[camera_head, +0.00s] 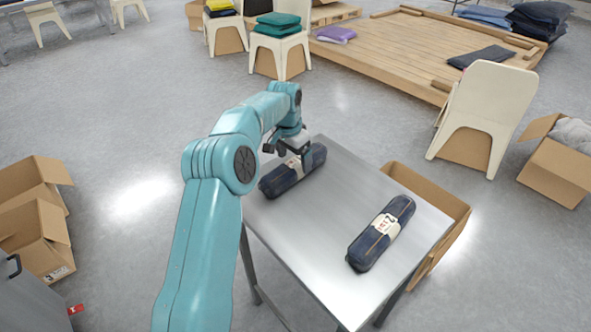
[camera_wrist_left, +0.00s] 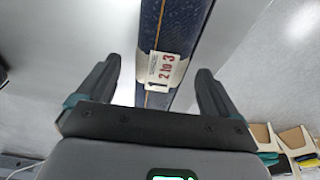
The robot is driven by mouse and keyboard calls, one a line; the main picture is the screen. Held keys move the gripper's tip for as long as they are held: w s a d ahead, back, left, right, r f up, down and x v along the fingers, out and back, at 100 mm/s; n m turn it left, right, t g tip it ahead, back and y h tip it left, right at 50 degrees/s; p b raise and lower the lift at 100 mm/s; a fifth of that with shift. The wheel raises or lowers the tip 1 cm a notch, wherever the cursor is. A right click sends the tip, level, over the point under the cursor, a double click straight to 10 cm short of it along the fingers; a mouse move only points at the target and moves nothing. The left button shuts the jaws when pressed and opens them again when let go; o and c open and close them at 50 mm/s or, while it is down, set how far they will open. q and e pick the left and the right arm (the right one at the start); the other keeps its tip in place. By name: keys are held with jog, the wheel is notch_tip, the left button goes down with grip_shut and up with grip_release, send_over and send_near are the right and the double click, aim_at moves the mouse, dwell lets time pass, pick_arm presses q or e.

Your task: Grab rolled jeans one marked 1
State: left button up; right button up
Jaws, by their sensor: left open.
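Two dark blue rolled jeans lie on a steel table. One roll (camera_head: 279,181) lies near the table's far left edge, with a white label mostly hidden under my left gripper (camera_head: 288,153). The other roll (camera_head: 371,246) lies to the right, with a white label with red print at its middle. My left gripper is open and just over the far-left roll. In the left wrist view that roll (camera_wrist_left: 172,28) runs between the two spread fingers, and its white label (camera_wrist_left: 165,69) with red figures faces me. I cannot tell whether the fingers touch it. My right gripper is not in view.
The steel table (camera_head: 345,190) has bare room between the rolls. Open cardboard boxes stand by its right side (camera_head: 455,212) and on the floor at left (camera_head: 35,235). A white chair (camera_head: 487,105) and a wooden platform (camera_head: 400,45) are behind.

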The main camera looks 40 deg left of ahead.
pick_arm(q)
jog(key=shift+w+a+f, duration=0.1)
jog(key=shift+w+f, duration=0.05)
jog(key=shift+f, duration=0.4)
jog(key=shift+w+f, duration=0.1)
jog(key=shift+f, duration=0.45)
jog(key=c, duration=1.2)
jog(key=shift+r, duration=0.1)
jog(key=shift+c, duration=1.1)
jog(key=shift+r, duration=0.1)
